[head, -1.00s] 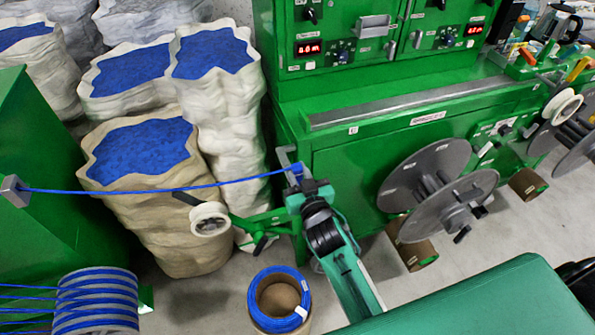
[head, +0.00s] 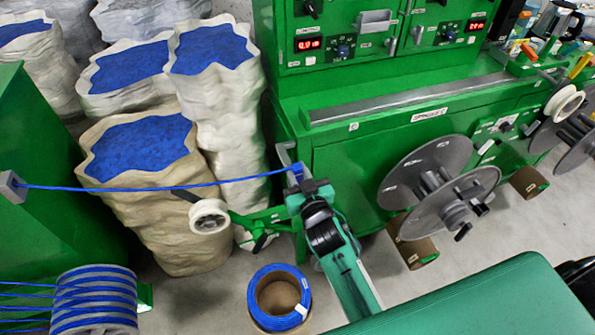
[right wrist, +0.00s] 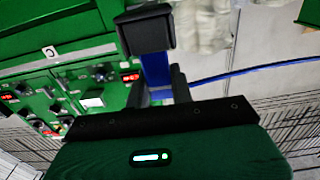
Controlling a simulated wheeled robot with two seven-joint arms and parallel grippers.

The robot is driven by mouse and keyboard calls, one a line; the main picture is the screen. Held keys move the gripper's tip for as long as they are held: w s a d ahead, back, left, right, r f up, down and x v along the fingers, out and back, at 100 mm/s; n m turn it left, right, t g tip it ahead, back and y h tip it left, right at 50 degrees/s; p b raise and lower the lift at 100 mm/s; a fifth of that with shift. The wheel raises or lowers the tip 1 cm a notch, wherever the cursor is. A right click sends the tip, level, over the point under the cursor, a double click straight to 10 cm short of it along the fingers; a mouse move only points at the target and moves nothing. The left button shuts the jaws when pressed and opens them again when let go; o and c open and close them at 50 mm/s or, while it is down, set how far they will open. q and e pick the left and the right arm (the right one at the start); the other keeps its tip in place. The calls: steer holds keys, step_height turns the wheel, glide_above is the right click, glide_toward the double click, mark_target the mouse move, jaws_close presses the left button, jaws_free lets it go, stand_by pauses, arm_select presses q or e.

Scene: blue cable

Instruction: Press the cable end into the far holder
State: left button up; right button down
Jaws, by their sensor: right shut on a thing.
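The blue cable (head: 130,188) runs nearly straight from a grey block (head: 12,187) on the green machine at the left to my right gripper (head: 299,182). My right gripper is shut on the cable's blue end (head: 296,169), which sticks up at the fingertips. A grey metal bracket (head: 284,153), apparently the far holder, stands at the green machine's left corner, close behind the cable end. I cannot tell whether they touch. In the right wrist view, the blue end (right wrist: 155,68) shows between the dark fingers, with the cable leading off right. My left gripper is not in view.
A white spool (head: 209,216) on a green arm sits just below the cable. Large sacks of blue material (head: 150,215) stand behind it. A blue coil (head: 279,298) is on the floor. Grey reels (head: 445,200) are at the right of my arm.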

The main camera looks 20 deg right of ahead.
steer(key=shift+f+b, duration=0.3)
steer(key=shift+f, duration=0.2)
stand_by(0.3)
steer(key=c, duration=1.1)
jaws_free()
steer(key=shift+c, duration=0.2)
steer(key=shift+s, duration=0.1)
steer(key=s+p, duration=0.1)
steer(key=s, duration=0.7)
steer(key=shift+d, duration=0.15)
steer(key=shift+w, duration=0.1)
